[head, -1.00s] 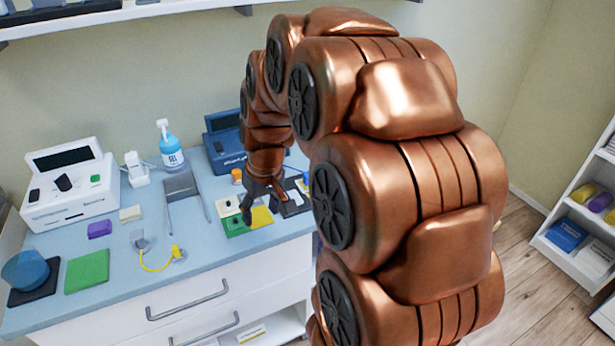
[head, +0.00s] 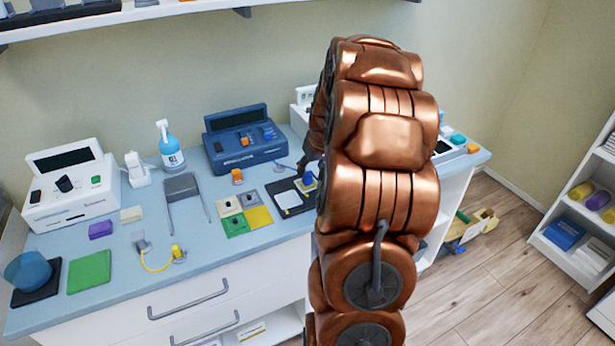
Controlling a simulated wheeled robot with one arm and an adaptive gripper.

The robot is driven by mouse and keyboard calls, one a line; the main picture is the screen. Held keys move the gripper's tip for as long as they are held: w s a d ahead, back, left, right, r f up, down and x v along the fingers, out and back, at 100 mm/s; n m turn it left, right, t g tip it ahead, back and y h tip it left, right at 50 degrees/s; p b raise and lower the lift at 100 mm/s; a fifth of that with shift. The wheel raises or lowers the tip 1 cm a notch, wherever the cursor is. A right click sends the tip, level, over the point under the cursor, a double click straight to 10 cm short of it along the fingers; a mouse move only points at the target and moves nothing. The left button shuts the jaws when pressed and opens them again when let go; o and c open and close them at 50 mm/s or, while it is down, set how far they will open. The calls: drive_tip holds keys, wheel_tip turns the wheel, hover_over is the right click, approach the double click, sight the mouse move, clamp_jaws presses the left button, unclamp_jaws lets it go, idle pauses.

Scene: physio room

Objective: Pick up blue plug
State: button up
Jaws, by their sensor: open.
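A small blue piece (head: 309,179), likely the blue plug, shows beside a dark tray (head: 281,204) on the counter, right of the coloured tiles. My gripper (head: 306,168) is dark and sits just above and against this piece in the picture. It is open, and its fingers are partly hidden behind my copper arm. I cannot tell whether the fingers touch the piece or stand around it. The arm also hides the counter to the right of it.
A blue console (head: 238,141) stands behind my gripper. An orange piece (head: 237,176) and a four-colour tile board (head: 232,227) lie to the left. A grey stand (head: 182,183), spray bottle (head: 170,148) and white console (head: 66,186) are further left.

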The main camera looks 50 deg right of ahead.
sight(308, 174)
drive_tip(key=shift+w+f+p, duration=0.5)
drive_tip(key=shift+f+p, duration=0.1)
drive_tip(key=shift+f, duration=0.15)
drive_tip(key=shift+p+x, duration=0.6)
drive_tip(key=shift+x, duration=1.15)
drive_tip(key=c, duration=0.9)
